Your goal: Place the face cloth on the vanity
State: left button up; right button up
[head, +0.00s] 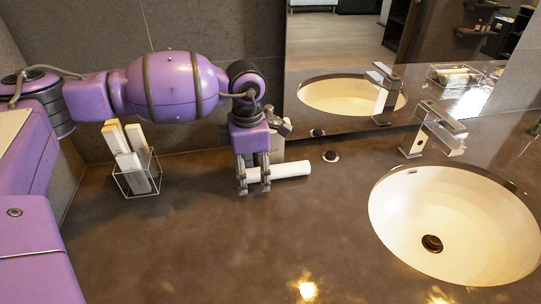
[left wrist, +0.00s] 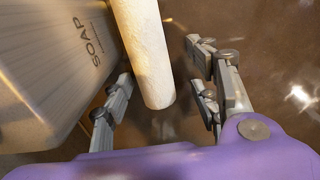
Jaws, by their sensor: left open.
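The face cloth appears as a white roll (head: 292,170) lying on the dark brown vanity top (head: 215,245), near the back wall. My left gripper (head: 254,188) points down at the roll's left end, its fingers open. In the left wrist view, the white roll (left wrist: 145,50) runs between the two open fingers, with gaps to both sides; I see no grip on it. The roll's left end is partly hidden by the gripper in the head view. My right gripper is not in view.
A pale soap container (left wrist: 65,65) stands close beside the left finger, mostly hidden in the head view. A wire basket (head: 138,180) with white upright items stands left. A sink (head: 455,225) and tap (head: 433,130) are right. The front counter is clear.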

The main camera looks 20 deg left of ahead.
pick_arm(q)
notch_tip(320, 180, up, 12)
jog(key=shift+r+b, duration=0.15)
jog(key=shift+b, duration=0.15)
